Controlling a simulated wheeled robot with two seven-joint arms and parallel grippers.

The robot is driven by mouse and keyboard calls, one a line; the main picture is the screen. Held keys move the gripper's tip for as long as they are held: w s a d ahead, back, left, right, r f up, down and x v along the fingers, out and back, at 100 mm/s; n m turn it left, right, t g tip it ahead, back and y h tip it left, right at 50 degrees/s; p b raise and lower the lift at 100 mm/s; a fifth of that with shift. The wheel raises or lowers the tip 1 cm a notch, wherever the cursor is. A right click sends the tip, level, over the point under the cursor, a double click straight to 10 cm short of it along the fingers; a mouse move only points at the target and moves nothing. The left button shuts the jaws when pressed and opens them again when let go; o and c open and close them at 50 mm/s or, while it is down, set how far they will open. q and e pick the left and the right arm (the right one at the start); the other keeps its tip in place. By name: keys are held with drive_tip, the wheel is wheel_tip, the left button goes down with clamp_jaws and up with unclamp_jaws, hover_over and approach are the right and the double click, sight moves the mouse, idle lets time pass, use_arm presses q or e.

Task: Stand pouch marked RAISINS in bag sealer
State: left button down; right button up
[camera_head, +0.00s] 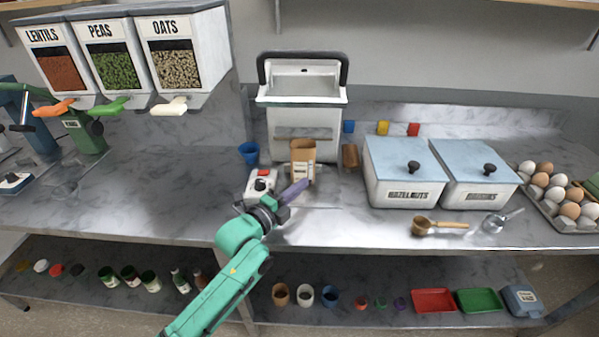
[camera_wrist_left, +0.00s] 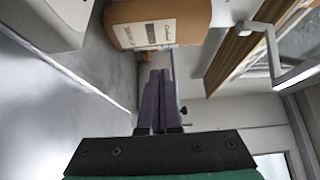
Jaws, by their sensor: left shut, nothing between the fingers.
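The label is too small to read. In the wrist view the pouch (camera_wrist_left: 190,18) appears sideways at the top, beyond my fingertips. My left gripper (camera_head: 303,186), with purple fingers, is shut and empty just in front of the pouch's lower part. The fingers also show in the left wrist view (camera_wrist_left: 160,78), and a small gap seems to separate them from the pouch. My right gripper is out of view.
A white box with a red knob (camera_head: 262,182) and a blue cup (camera_head: 249,153) stand left of the pouch. A small brown block (camera_head: 350,156) is to its right. Lidded bins (camera_head: 399,190), a scoop (camera_head: 438,227) and an egg tray (camera_head: 540,206) fill the right side. The left counter is mostly clear.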

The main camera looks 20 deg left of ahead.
sight(303, 169)
use_arm(q)
drive_tip(key=w, duration=0.1)
drive_tip(key=w+a, duration=0.1)
drive_tip(key=shift+w+r, duration=0.25)
drive_tip(key=shift+w, duration=0.1)
drive_tip(key=shift+w+a, duration=0.2)
drive_tip(key=shift+w, duration=0.15)
drive_tip(key=shift+w+a+f, duration=0.1)
drive_tip(key=shift+w+f, duration=0.05)
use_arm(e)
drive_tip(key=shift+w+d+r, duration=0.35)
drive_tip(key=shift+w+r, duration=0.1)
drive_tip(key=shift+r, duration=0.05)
use_arm(q)
drive_tip(key=shift+w+a+f+b, duration=0.2)
drive_tip(key=shift+w+b, duration=0.35)
drive_tip(key=shift+b, duration=0.15)
drive_tip(key=shift+w+a+r, duration=0.1)
drive_tip(key=shift+w+r, duration=0.05)
drive_tip(key=shift+w, duration=0.05)
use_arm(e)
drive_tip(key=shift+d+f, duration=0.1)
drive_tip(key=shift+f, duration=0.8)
use_arm(q)
drive_tip(key=shift+s, duration=0.1)
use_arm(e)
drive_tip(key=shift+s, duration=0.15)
